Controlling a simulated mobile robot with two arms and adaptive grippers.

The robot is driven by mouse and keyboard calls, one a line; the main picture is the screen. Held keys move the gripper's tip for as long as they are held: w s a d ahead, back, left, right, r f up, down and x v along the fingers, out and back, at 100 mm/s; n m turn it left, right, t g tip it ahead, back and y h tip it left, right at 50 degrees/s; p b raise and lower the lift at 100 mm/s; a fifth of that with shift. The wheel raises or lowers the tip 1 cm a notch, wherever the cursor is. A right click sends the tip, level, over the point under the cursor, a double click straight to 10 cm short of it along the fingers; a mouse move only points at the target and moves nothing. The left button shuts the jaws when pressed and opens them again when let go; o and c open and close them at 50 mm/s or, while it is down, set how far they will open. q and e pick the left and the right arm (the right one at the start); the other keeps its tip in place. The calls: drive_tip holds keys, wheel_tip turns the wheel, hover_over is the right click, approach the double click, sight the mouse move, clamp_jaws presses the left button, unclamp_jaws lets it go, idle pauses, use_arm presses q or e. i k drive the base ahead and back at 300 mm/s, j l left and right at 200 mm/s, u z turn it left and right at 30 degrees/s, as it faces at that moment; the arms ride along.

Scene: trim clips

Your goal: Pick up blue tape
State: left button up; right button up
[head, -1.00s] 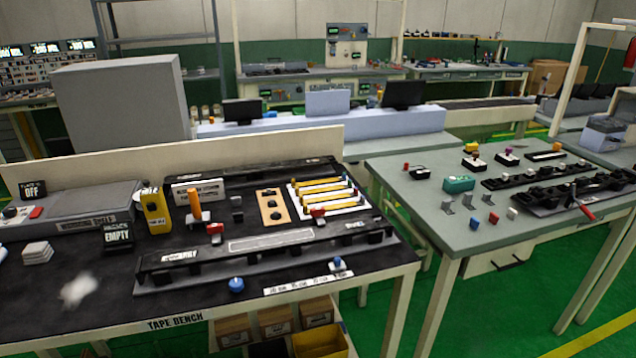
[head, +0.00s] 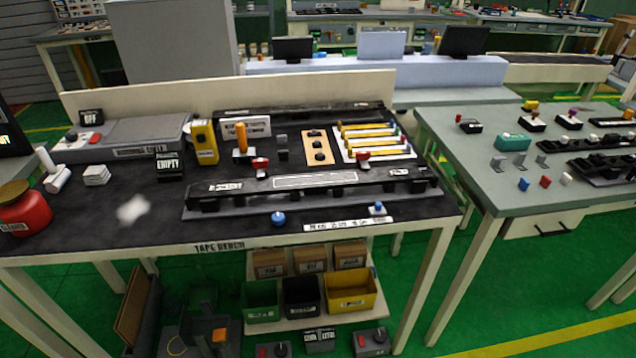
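Nothing in view is clearly marked as blue tape. A small round blue piece (head: 278,218) sits at the front edge of the tape bench (head: 340,240), in front of the long black fixture (head: 300,191). A smaller blue-topped piece (head: 378,208) stands to its right, near a white label strip. A blue block (head: 523,184) lies on the grey table at the right. These are too small to tell whether any is a tape roll. Neither of my grippers shows in the head view.
The bench also holds a yellow box (head: 204,142), a rack of yellow rods (head: 376,142), a red container (head: 24,208) and a white cloth-like patch (head: 133,209). Bins (head: 350,291) stand underneath. A gap separates the bench from the grey table (head: 478,190). Green floor is open at front right.

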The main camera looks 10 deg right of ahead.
sight(391, 125)
drive_tip(key=i+l+u, duration=0.15)
drive_tip(key=l+u, duration=0.15)
drive_tip(key=l, duration=0.45)
drive_tip(key=i+l+u, duration=0.1)
drive_tip(key=l+u, duration=0.2)
drive_tip(key=l, duration=0.45)
